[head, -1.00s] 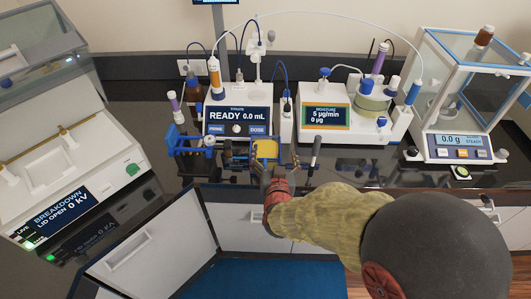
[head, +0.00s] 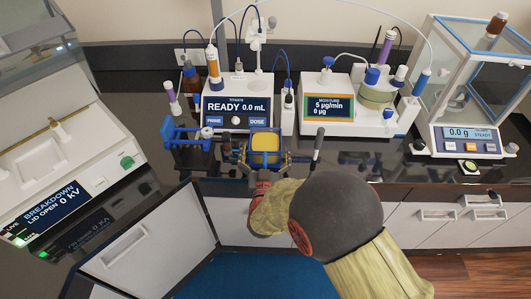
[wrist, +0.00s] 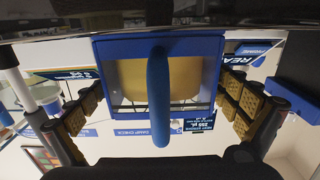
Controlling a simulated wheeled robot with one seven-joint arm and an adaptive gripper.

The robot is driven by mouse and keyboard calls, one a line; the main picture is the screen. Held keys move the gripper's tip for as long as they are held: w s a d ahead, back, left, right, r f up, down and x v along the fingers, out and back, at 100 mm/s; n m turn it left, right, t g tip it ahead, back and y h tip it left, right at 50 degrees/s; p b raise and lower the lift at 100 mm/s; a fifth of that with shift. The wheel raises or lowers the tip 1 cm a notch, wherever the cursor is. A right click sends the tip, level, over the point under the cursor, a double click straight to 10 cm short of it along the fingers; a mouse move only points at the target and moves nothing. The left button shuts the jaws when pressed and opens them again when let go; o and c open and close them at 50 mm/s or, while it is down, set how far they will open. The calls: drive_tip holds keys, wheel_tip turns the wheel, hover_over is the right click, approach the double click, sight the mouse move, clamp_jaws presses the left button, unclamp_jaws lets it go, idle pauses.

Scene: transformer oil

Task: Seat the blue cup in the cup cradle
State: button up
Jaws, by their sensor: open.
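The blue cup (head: 265,142), a blue-framed vessel with amber-yellow contents, stands on the dark bench in front of the titrator. In the wrist view the cup (wrist: 214,75) is large and central, with its blue handle (wrist: 158,90) toward the camera. My gripper (head: 265,158) is open, with one finger on each side of the cup. In the wrist view gaps show between the cup and the fingers. No part is plainly identifiable as the cradle; the open-lidded breakdown tester (head: 100,150) at left has a recessed well with brass parts.
A blue stand (head: 185,134) is close left of the cup. The titrator (head: 236,112) and moisture meter (head: 328,106) stand behind. A glass-walled balance (head: 468,140) is at right. Open dark bench lies between the tester and the blue stand.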

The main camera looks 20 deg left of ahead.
drive_tip(key=shift+x, duration=0.9)
drive_tip(key=shift+c, duration=0.5)
drive_tip(key=c, duration=1.6)
drive_tip(key=shift+a+r, duration=0.1)
drive_tip(key=shift+r, duration=0.05)
drive_tip(key=shift+c, duration=1.1)
drive_tip(key=shift+r, duration=0.45)
drive_tip(key=s+r+p, duration=0.1)
drive_tip(key=r, duration=0.2)
drive_tip(key=s+d+r+p, duration=0.1)
drive_tip(key=s+r, duration=0.1)
drive_tip(key=s+d+r+p, duration=0.1)
drive_tip(key=r, duration=0.2)
drive_tip(key=shift+s+d+r, duration=0.15)
drive_tip(key=shift+d+r, duration=0.1)
drive_tip(key=shift+r, duration=0.05)
drive_tip(key=s+d+r+p, duration=0.2)
drive_tip(key=s+d+r, duration=0.1)
drive_tip(key=s, duration=0.4)
drive_tip(key=shift+s+d+r, duration=0.25)
drive_tip(key=shift+s+d, duration=0.15)
drive_tip(key=shift+d, duration=0.45)
